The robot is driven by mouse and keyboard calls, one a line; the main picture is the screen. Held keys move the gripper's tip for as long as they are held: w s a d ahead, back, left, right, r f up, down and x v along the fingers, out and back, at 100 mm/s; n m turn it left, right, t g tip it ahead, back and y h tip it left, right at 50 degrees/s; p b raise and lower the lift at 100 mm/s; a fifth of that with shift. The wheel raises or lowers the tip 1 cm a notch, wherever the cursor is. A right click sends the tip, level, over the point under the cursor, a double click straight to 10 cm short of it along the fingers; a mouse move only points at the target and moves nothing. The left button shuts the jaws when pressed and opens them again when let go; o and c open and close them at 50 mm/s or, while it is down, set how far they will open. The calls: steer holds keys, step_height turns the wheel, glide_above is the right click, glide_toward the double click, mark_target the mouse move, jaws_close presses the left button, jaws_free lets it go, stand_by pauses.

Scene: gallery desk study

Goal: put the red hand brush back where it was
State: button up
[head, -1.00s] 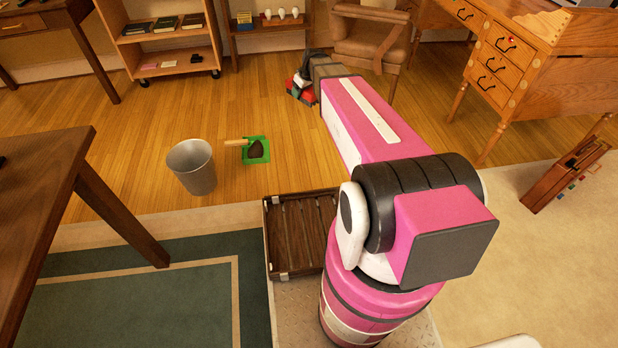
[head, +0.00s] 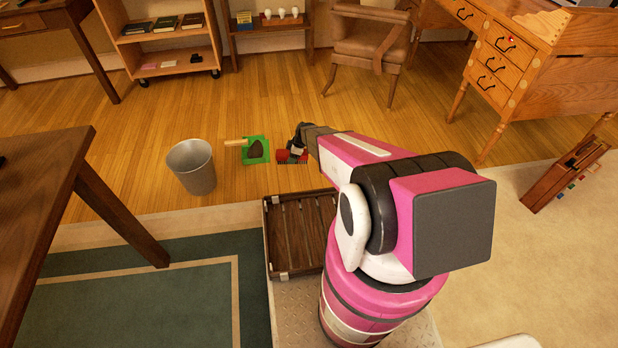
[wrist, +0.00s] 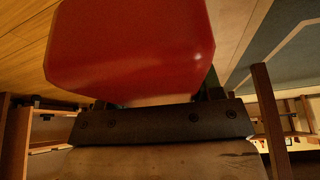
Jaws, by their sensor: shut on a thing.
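The red hand brush (head: 287,155) is in my gripper (head: 298,146), just right of a green square (head: 250,143) on the wood floor in the head view. Its dark bristles point down; I cannot tell whether they touch the floor. In the wrist view the brush's red body (wrist: 135,45) fills the upper middle, in front of my gripper's dark bar (wrist: 160,122). My fingertips are mostly hidden behind the brush. On the green square lies a dark, flat piece with a wooden handle (head: 237,142).
A grey metal bin (head: 192,167) stands left of the green square. A slatted wooden tray (head: 303,265) is on my base in front. A chair (head: 371,45), a desk with drawers (head: 540,60) and low shelves (head: 165,45) stand behind. Wood floor behind the brush is clear.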

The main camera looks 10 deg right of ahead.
step_height(320, 180, down, 7)
steer(key=s+n, duration=0.2)
steer(key=shift+g, duration=0.3)
steer(key=w+d+f, duration=0.2)
steer(key=d, duration=0.1)
steer(key=w+d+f, duration=0.2)
steer(key=d+f, duration=0.1)
steer(key=w+d+f, duration=0.2)
steer(key=d, duration=0.1)
steer(key=shift+f, duration=0.35)
steer(key=shift+s+f, duration=0.1)
steer(key=shift+f, duration=1.85)
steer(key=shift+f, duration=0.15)
steer(key=o, duration=0.9)
